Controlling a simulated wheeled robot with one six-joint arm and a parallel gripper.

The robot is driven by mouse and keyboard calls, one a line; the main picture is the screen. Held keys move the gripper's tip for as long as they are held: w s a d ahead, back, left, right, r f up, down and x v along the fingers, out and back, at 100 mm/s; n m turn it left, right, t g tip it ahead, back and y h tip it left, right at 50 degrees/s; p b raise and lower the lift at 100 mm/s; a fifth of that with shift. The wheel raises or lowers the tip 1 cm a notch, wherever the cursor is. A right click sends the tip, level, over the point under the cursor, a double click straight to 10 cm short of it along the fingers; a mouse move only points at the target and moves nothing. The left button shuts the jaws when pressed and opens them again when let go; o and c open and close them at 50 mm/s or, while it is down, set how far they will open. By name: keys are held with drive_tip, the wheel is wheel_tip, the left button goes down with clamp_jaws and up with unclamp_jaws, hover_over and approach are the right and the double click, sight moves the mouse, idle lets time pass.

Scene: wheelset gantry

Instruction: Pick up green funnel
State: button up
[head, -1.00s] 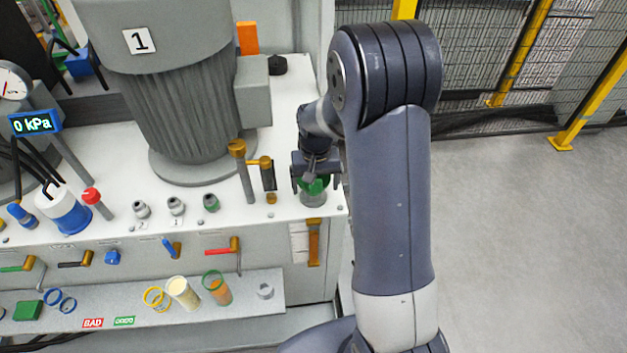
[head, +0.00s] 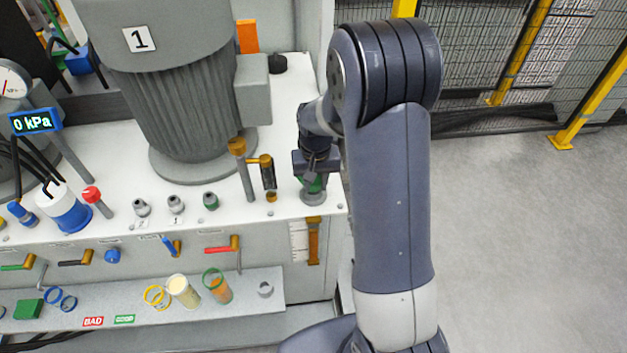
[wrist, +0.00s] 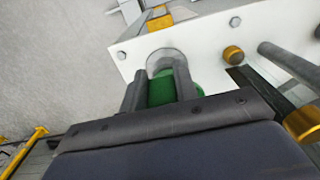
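The green funnel (head: 314,184) stands at the right end of the white bench top, low in a grey round holder (head: 313,198). In the wrist view the green funnel (wrist: 161,90) shows between my two fingers, with more green to the right of the right finger. My gripper (head: 310,178) is over the funnel from above, its fingers closed in against the funnel's sides. In the wrist view my gripper (wrist: 158,85) hides part of the funnel. The funnel's lower end is hidden in or behind the holder.
A grey post with a brass cap (head: 237,148) and a brass-topped dark gauge (head: 267,172) stand close left of my gripper. A large grey motor marked 1 (head: 185,110) stands farther left. The bench's right edge is close; open floor (head: 520,230) lies beyond.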

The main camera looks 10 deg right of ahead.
drive_tip(key=c, duration=0.3)
